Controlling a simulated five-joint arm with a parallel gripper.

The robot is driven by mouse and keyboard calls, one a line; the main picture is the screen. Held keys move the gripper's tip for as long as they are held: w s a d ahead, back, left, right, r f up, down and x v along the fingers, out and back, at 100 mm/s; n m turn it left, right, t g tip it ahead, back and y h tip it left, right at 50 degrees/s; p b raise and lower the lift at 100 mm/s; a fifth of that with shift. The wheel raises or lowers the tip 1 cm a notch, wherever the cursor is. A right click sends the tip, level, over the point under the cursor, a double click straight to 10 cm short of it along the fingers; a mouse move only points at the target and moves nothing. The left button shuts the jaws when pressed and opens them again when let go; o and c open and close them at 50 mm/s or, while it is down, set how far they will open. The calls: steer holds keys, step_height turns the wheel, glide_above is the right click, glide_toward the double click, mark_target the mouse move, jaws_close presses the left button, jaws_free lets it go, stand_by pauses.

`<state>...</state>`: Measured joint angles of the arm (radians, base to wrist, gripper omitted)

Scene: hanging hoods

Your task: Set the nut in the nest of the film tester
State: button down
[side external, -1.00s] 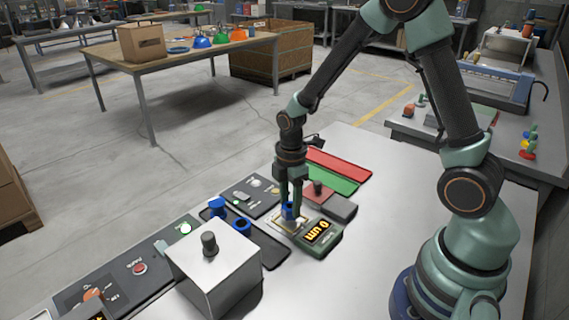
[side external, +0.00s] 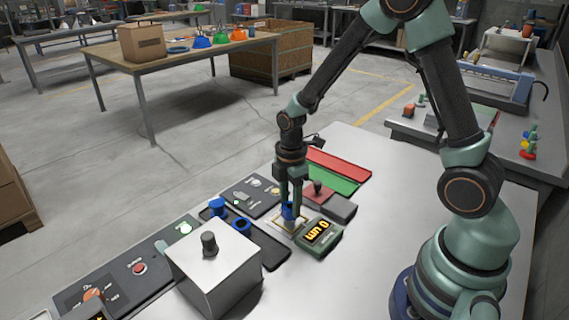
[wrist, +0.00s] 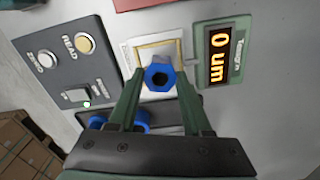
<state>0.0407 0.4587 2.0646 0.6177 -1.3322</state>
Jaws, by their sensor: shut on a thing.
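In the side external view the nut (side external: 288,211) is between my fingertips, low over the film tester's plate. The film tester has a green housing with an orange display (wrist: 219,55) reading "0 um". Beside it is a pale plate with a yellow-outlined square nest (wrist: 157,48). In the wrist view the nut overlaps the nest's near edge and hides part of it. I cannot tell whether the nut touches the plate.
Blue parts (side external: 217,207) lie in a dark tray (side external: 272,254) left of the tester. A grey panel with READ and ZERO buttons (wrist: 64,62) is next to it. A white box with a knob (side external: 213,265) stands nearer. Red and green strips (side external: 334,178) lie behind.

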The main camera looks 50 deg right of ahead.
steer(key=shift+f, duration=0.9)
stand_by(0.5)
jaws_free()
steer(key=shift+r, duration=3.5)
steer(key=shift+r, duration=0.2)
steer(key=s+r+m+t, duration=0.2)
steer(key=s+r+m, duration=0.2)
steer(key=r+m, duration=0.3)
steer(key=s+a+r+m+t, duration=0.1)
steer(key=s+r+m+t, duration=0.2)
steer(key=r+m, duration=0.4)
steer(key=shift+s+a+r+m+t, duration=0.3)
steer(key=shift+s+r+m, duration=0.1)
steer(key=shift+s+r, duration=0.4)
